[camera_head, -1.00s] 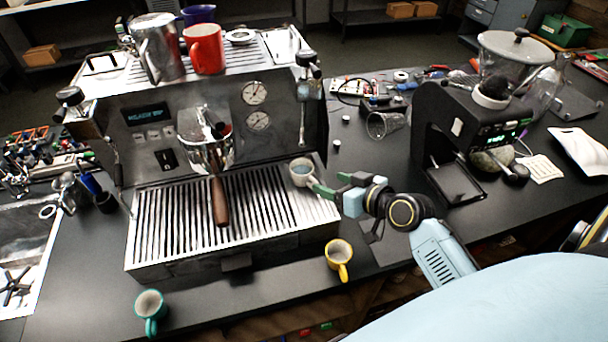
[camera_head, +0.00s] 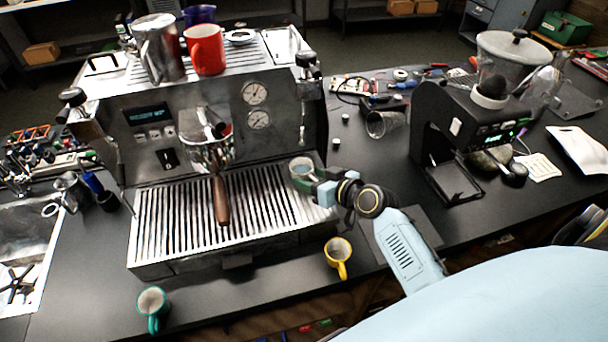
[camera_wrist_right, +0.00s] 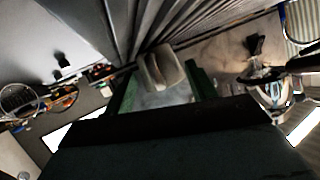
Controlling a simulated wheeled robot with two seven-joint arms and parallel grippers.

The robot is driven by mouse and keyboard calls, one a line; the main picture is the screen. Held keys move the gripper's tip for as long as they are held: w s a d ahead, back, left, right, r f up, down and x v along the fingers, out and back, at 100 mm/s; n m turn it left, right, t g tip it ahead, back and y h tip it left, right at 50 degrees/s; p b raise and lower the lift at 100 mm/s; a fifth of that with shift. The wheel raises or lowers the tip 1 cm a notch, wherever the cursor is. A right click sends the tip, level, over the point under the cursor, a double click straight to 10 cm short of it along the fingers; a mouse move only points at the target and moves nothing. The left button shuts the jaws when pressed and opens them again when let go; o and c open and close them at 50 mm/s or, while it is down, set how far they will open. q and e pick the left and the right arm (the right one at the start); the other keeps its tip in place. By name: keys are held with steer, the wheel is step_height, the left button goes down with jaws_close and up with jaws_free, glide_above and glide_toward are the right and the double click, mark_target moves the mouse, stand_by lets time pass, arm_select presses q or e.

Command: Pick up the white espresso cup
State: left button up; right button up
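The white espresso cup (camera_head: 302,167) stands on the right end of the espresso machine's slatted drip tray (camera_head: 160,225). My right gripper (camera_head: 308,184) has come in from the right and its green fingers are at the cup, partly covering it. In the right wrist view, the cup (camera_wrist_right: 160,68) lies between the two green fingers of the open right gripper (camera_wrist_right: 162,75), with a small gap visible on each side. My left gripper is not in view.
A yellow cup (camera_head: 338,256) and a teal cup (camera_head: 152,308) stand in front of the machine. A portafilter with a brown handle (camera_head: 221,202) hangs left of the white cup. A black grinder (camera_head: 440,130) stands to the right. A red mug (camera_head: 206,50) is on top.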

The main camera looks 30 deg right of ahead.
jaws_close()
steer(key=shift+s+r, duration=0.1)
steer(key=shift+r, duration=0.1)
